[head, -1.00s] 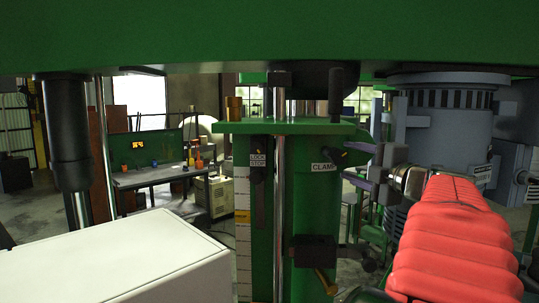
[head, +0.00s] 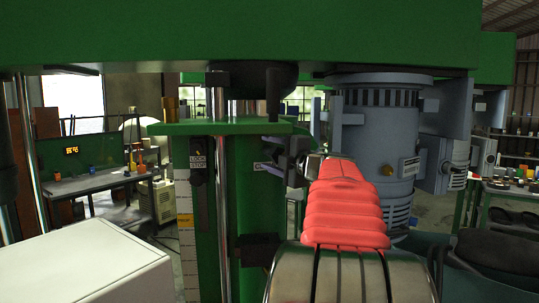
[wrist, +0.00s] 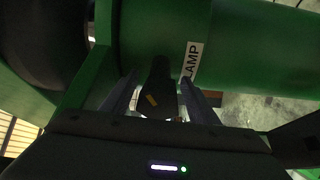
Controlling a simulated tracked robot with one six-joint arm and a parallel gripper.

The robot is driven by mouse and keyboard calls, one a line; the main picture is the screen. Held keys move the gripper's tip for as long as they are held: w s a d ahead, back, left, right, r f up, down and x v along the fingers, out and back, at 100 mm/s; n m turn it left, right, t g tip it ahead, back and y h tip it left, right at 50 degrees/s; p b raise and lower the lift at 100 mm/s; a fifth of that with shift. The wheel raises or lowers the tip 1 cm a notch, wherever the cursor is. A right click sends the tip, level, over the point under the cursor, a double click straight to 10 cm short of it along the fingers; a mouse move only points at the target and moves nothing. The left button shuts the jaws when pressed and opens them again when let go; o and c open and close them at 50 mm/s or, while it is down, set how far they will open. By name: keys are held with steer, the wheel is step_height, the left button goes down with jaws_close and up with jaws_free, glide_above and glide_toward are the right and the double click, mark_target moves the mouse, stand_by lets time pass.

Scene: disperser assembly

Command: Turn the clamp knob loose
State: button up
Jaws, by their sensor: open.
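The clamp knob (wrist: 157,88) is a black lever-like piece with an orange mark, beside the white CLAMP label (wrist: 192,62) on the green column. In the wrist view my gripper (wrist: 160,95) is open, with one finger on each side of the knob. Gaps show between the knob and both fingers. In the head view my gripper (head: 278,162) reaches the column (head: 243,200) from the right, at label height. It hides the knob there and most of the label (head: 260,166).
A LOCK STOP label and black lever (head: 198,162) sit left on the column. A black block (head: 260,249) juts out below. A grey motor (head: 375,130) stands behind my arm. A white box (head: 85,268) fills the lower left. The green beam (head: 240,35) spans overhead.

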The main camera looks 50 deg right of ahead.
steer(key=shift+c, duration=0.2)
steer(key=shift+f, duration=0.1)
steer(key=c, duration=0.9)
steer(key=shift+m, duration=0.7)
steer(key=shift+c, duration=0.2)
steer(key=shift+f, duration=0.1)
steer(key=o, duration=0.8)
steer(key=shift+d, duration=0.1)
steer(key=shift+o, duration=0.9)
steer(key=shift+r, duration=0.2)
steer(key=shift+s, duration=0.15)
steer(key=v, duration=1.3)
steer(key=shift+s+a+f, duration=0.2)
steer(key=shift+f, duration=0.05)
